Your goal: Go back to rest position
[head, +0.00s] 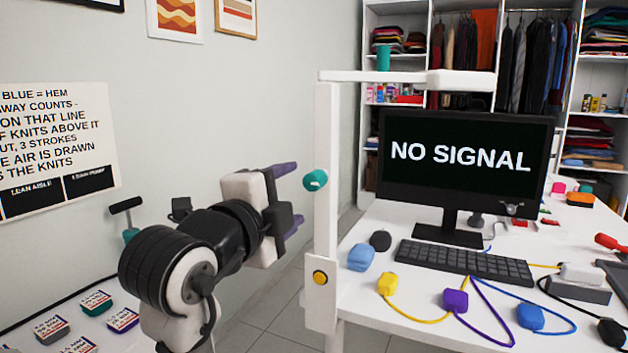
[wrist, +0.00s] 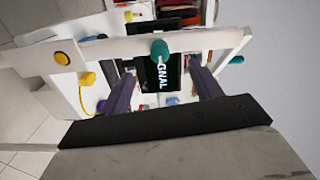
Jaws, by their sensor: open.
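My gripper (head: 291,197) is at the left-centre of the head view, with two purple fingers spread apart and pointing right. It is open and nothing is seen held between the fingers. It is in the air just left of a white upright post (head: 327,225) that carries a teal knob (head: 315,180). A gap shows between the fingertips and the post. In the wrist view both fingers of my gripper (wrist: 161,72) show apart, with the white frame and its teal knob beyond them.
A white desk (head: 375,309) at right holds a monitor (head: 465,165), keyboard (head: 465,262) and several coloured blocks with cables. The white frame's top bar (head: 408,78) reaches over the monitor. A lower-left surface carries labelled blocks (head: 96,302). Shelves stand behind. Floor shows between the surfaces.

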